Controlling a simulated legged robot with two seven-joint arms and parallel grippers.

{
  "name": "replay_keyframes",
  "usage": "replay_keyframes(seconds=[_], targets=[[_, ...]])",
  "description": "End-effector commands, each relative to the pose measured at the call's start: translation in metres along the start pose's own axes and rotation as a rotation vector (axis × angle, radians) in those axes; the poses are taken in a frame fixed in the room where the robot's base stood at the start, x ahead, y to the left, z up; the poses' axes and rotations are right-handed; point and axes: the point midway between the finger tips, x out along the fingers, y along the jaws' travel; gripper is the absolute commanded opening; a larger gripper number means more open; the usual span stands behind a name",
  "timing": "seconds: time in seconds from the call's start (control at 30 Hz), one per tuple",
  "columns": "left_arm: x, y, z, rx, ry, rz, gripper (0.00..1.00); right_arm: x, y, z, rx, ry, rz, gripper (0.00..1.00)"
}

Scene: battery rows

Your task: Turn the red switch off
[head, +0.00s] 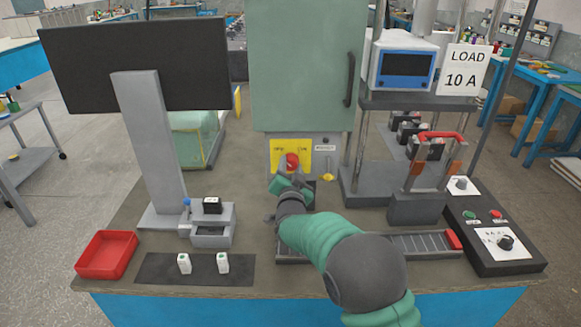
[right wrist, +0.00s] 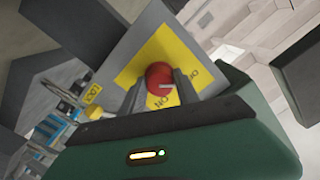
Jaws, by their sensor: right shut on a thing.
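The red switch (head: 292,161) is a round knob on a yellow plate (head: 276,158) on the front of the green-grey cabinet. My right gripper (head: 291,174) reaches up to it from below and hides its lower part. In the right wrist view the red switch (right wrist: 159,75) sits between the two fingers of my right gripper (right wrist: 160,80), which is shut on it. The ON lettering shows near the knob, with the other label to its right. A short pale mark shows on the knob's face. My left gripper is not in view.
A dark monitor (head: 140,65) stands at the left, with a red tray (head: 106,255) and a black mat (head: 160,268) in front. A power unit (head: 403,65) and a black control box (head: 490,250) stand at the right. A yellow lever (head: 327,177) is close to my gripper.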

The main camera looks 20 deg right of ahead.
Motion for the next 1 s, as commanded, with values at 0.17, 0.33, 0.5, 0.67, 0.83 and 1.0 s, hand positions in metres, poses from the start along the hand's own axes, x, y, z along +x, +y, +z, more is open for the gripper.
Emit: replay_keyframes(seconds=[0.17, 0.33, 0.5, 0.67, 0.83, 1.0], targets=[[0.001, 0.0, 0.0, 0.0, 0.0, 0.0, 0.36, -0.001, 0.004, 0.007, -0.004, -0.015, 0.007, 0.0], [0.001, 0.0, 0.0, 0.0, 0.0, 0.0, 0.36, -0.001, 0.004, 0.007, -0.004, -0.013, 0.006, 0.47], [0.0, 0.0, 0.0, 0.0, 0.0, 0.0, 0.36, -0.001, 0.002, 0.004, -0.002, -0.008, 0.004, 0.59], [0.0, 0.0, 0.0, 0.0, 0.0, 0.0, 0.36, -0.001, 0.001, 0.002, -0.001, -0.004, 0.002, 0.59], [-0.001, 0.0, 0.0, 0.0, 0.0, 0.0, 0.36, -0.01, 0.0, 0.001, 0.0, -0.004, 0.002, 0.59], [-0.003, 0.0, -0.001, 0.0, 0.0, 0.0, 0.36, -0.05, -0.001, 0.001, -0.001, -0.006, 0.0, 0.59]])
